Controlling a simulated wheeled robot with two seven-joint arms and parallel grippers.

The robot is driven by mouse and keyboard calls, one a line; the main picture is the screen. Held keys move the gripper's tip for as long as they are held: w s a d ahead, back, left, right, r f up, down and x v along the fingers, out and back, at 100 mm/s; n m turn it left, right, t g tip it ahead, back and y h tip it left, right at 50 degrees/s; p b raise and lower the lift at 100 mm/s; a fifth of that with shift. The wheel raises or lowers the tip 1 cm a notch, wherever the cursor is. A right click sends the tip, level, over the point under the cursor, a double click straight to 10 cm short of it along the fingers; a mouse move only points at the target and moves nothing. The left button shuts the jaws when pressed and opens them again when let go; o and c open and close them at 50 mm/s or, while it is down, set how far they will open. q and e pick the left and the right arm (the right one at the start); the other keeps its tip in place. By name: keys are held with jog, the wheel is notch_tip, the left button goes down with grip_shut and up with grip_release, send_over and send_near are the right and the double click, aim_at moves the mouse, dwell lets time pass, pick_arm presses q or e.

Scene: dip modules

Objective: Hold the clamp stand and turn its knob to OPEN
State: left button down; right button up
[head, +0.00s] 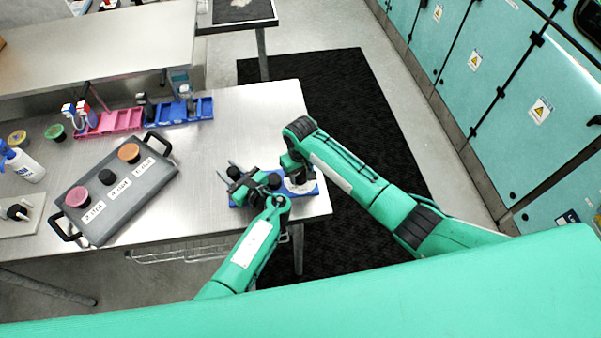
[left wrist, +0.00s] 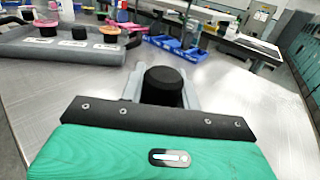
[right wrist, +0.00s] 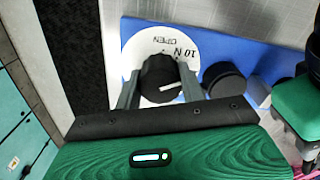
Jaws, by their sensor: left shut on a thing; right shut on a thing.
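The clamp stand has a blue base (right wrist: 275,50) on the near right corner of the table; it also shows in the head view (head: 311,187). Its white dial (right wrist: 140,40) bears "OPEN" and "10 N" near the picture's top. My right gripper (right wrist: 158,88) is shut on the black knob (right wrist: 158,72), whose white pointer line lies toward the right of the picture, off the OPEN word. A black round cap (right wrist: 226,80) stands beside the dial. My left gripper (head: 232,172) is shut on a black cylinder (left wrist: 164,86) at the stand's left part. The arms hide much of the base.
A grey panel (head: 160,185) with coloured knobs lies to the left. Pink (head: 115,122) and blue (head: 182,110) bins stand behind it. A white bottle (head: 25,166) is far left. The table's right edge is close to the stand; bare tabletop lies behind it.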

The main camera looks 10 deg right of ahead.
jog(key=n, duration=1.1)
jog(key=shift+w+n, duration=0.1)
jog(key=shift+n, duration=0.3)
dwell(0.4)
jog(key=o, duration=1)
jog(key=shift+r, duration=0.1)
notch_tip(320, 180, up, 12)
jog(key=shift+f, duration=0.1)
